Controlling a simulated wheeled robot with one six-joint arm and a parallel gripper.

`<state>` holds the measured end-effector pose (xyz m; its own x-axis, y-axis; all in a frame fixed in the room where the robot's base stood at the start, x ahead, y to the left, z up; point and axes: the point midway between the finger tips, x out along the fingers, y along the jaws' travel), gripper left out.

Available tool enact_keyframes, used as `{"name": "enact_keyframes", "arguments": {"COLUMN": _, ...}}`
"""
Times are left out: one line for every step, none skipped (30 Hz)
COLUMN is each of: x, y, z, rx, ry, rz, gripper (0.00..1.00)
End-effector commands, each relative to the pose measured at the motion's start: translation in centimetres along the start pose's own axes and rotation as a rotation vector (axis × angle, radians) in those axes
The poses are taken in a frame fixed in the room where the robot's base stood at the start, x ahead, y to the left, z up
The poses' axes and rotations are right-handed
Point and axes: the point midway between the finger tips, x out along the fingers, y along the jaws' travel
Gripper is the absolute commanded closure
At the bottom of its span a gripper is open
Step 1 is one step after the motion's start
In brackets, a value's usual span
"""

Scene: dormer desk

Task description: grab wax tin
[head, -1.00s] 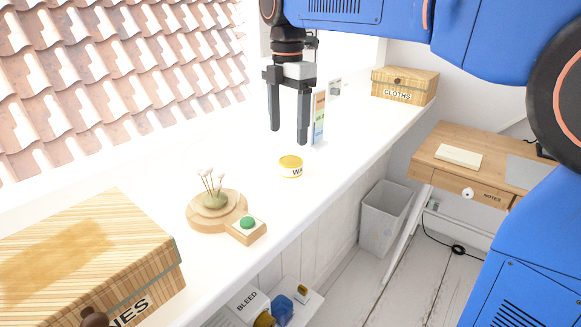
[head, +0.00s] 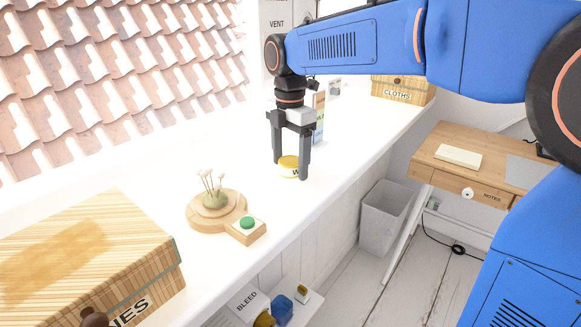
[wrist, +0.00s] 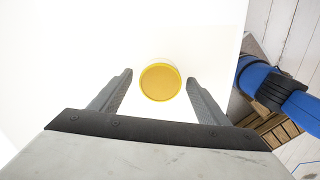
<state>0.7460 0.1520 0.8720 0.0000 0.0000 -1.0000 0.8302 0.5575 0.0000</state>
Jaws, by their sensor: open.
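The wax tin (head: 288,166) is a small round tin with a yellow lid and a white side with dark lettering, partly hidden. It stands on the white sill (head: 335,160). My gripper (head: 290,170) is open and points down, with its fingers on either side of the tin in the head view. In the wrist view, the tin's yellow lid (wrist: 160,82) lies between the two fingertips (wrist: 159,78), with a gap on each side. I cannot tell whether a finger touches the sill.
A round wooden stand (head: 216,209) with dried flowers and a green button on a wooden block (head: 246,229) are nearer on the sill. A large wooden box (head: 95,255) stands at the left front. An upright card (head: 319,115) and the CLOTHS box (head: 403,88) are behind.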

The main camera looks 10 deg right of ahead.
Motion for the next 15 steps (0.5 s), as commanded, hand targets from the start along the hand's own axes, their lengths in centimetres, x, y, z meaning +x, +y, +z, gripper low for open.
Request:
{"name": "enact_keyframes", "arguments": {"x": -0.01, "y": 0.0, "z": -0.01, "rx": 0.0, "ry": 0.0, "rz": 0.0, "gripper": 0.31}}
{"name": "enact_keyframes", "arguments": {"x": -0.02, "y": 0.01, "z": 0.0, "rx": 0.0, "ry": 0.0, "rz": 0.0, "gripper": 0.31}}
{"name": "enact_keyframes", "arguments": {"x": -0.02, "y": 0.01, "z": -0.01, "rx": 0.0, "ry": 0.0, "rz": 0.0, "gripper": 0.31}}
{"name": "enact_keyframes", "arguments": {"x": -0.03, "y": 0.01, "z": -0.01, "rx": 0.0, "ry": 0.0, "rz": 0.0, "gripper": 0.31}}
{"name": "enact_keyframes", "arguments": {"x": -0.03, "y": 0.01, "z": -0.01, "rx": 0.0, "ry": 0.0, "rz": 0.0, "gripper": 0.38}}
{"name": "enact_keyframes", "arguments": {"x": -0.03, "y": 0.01, "z": -0.01, "rx": 0.0, "ry": 0.0, "rz": 0.0, "gripper": 0.47}}
{"name": "enact_keyframes", "arguments": {"x": -0.04, "y": 0.0, "z": -0.01, "rx": 0.0, "ry": 0.0, "rz": 0.0, "gripper": 0.55}}
{"name": "enact_keyframes", "arguments": {"x": -0.04, "y": 0.01, "z": -0.01, "rx": 0.0, "ry": 0.0, "rz": 0.0, "gripper": 0.62}}
{"name": "enact_keyframes", "arguments": {"x": -0.04, "y": 0.01, "z": -0.01, "rx": 0.0, "ry": 0.0, "rz": 0.0, "gripper": 0.71}}
{"name": "enact_keyframes", "arguments": {"x": -0.04, "y": 0.01, "z": -0.01, "rx": 0.0, "ry": 0.0, "rz": 0.0, "gripper": 0.78}}
{"name": "enact_keyframes", "arguments": {"x": -0.05, "y": 0.01, "z": -0.01, "rx": 0.0, "ry": 0.0, "rz": 0.0, "gripper": 0.81}}
{"name": "enact_keyframes", "arguments": {"x": -0.07, "y": 0.01, "z": -0.01, "rx": 0.0, "ry": 0.0, "rz": 0.0, "gripper": 0.81}}
{"name": "enact_keyframes", "arguments": {"x": -0.08, "y": 0.01, "z": -0.01, "rx": 0.0, "ry": 0.0, "rz": 0.001, "gripper": 0.81}}
{"name": "enact_keyframes", "arguments": {"x": -0.08, "y": 0.01, "z": -0.01, "rx": 0.0, "ry": 0.0, "rz": 0.0, "gripper": 0.81}}
{"name": "enact_keyframes", "arguments": {"x": -0.08, "y": 0.01, "z": -0.01, "rx": 0.0, "ry": 0.0, "rz": 0.0, "gripper": 0.81}}
